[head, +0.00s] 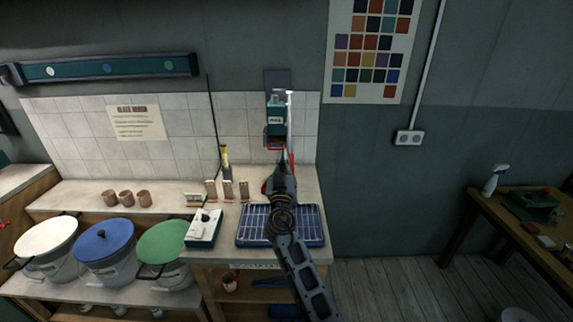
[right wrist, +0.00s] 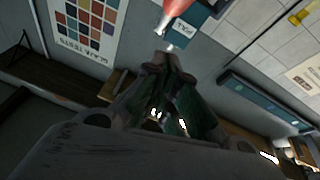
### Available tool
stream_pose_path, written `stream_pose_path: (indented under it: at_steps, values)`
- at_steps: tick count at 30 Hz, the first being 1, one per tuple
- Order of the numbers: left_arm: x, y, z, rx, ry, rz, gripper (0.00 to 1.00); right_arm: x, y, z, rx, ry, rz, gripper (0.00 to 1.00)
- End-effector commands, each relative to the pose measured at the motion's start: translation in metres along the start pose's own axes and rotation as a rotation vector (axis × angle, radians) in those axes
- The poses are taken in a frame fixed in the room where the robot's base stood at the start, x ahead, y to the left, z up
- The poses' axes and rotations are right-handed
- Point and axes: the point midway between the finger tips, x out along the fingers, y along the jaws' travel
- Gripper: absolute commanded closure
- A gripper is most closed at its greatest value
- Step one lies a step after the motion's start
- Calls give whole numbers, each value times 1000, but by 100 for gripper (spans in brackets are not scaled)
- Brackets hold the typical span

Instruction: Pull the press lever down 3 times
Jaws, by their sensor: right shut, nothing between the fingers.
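The press (head: 276,118) is a small teal unit with a white label, mounted on the tiled wall in the head view. A pale lever bar (head: 290,115) stands upright along its right side, with a red grip (head: 291,157) at its lower end. My right gripper (head: 282,160) is shut and empty, just below the press and close to the red grip. In the right wrist view the red grip (right wrist: 171,12) and the labelled press (right wrist: 186,28) lie just beyond my fingertips (right wrist: 167,60). I cannot tell whether they touch. My left gripper is not in view.
A blue rack tray (head: 252,225) and a white-topped device (head: 204,227) lie on the counter below my arm. Several small tiles (head: 227,190) stand behind them. Lidded buckets (head: 104,245) are at the left.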

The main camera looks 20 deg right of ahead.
Motion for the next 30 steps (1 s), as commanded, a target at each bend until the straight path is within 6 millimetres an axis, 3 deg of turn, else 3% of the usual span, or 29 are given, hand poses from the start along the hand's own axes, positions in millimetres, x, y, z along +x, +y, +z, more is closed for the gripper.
stream_pose_path:
  at_steps: [12, 30]
  values:
    - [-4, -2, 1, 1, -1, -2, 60, 6, 0, 33, -3, -3, 0, 100]
    - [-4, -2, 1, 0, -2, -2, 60, 7, 0, 40, -1, -2, 0, 100]
